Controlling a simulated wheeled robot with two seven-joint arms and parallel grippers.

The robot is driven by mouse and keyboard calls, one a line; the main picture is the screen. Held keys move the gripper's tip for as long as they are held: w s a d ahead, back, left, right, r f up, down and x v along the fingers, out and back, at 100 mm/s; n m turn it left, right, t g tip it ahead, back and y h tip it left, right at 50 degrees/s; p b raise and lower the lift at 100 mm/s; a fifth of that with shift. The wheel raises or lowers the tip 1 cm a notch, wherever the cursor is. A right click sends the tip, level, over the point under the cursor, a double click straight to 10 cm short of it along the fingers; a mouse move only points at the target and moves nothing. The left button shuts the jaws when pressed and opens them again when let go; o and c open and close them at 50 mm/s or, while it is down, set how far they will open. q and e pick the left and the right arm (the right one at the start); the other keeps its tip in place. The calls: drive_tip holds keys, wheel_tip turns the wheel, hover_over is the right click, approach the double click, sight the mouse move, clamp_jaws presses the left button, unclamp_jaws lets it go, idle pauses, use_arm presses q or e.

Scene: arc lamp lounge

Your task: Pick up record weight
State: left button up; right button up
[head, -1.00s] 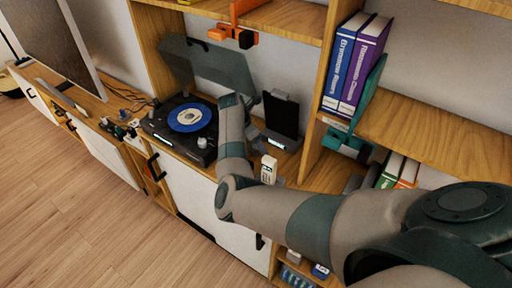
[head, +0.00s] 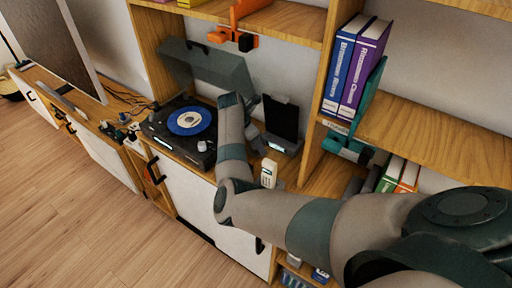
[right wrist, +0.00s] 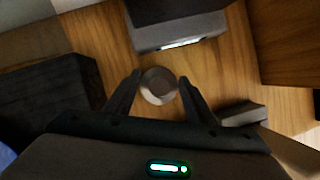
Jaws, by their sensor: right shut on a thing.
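The record weight (right wrist: 158,86) is a small round grey disc, seen from above in the right wrist view. My right gripper (right wrist: 159,80) is shut on it, with one dark finger on each side. The wood shelf top shows below the weight; I cannot tell whether the two touch. My left gripper is in neither view.
A dark stand with a lit display (head: 284,125) is close to the right gripper. A white bottle-like item (head: 268,173) stands near my arm. Books (head: 352,65) are at the right.

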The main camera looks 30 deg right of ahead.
wheel_tip(320, 180, up, 3)
drive_tip(key=shift+f+b, duration=0.2)
drive_tip(key=shift+b, duration=0.2)
drive_tip(key=s+d+r, duration=0.2)
drive_tip(key=s+r, duration=0.1)
drive_tip(key=s, duration=0.2)
drive_tip(key=s+d+r+b, duration=0.1)
drive_tip(key=s+d+r, duration=0.2)
drive_tip(key=s+r, duration=0.1)
drive_tip(key=shift+s+b, duration=0.3)
drive_tip(key=shift+s, duration=0.5)
drive_tip(key=shift+f, duration=0.1)
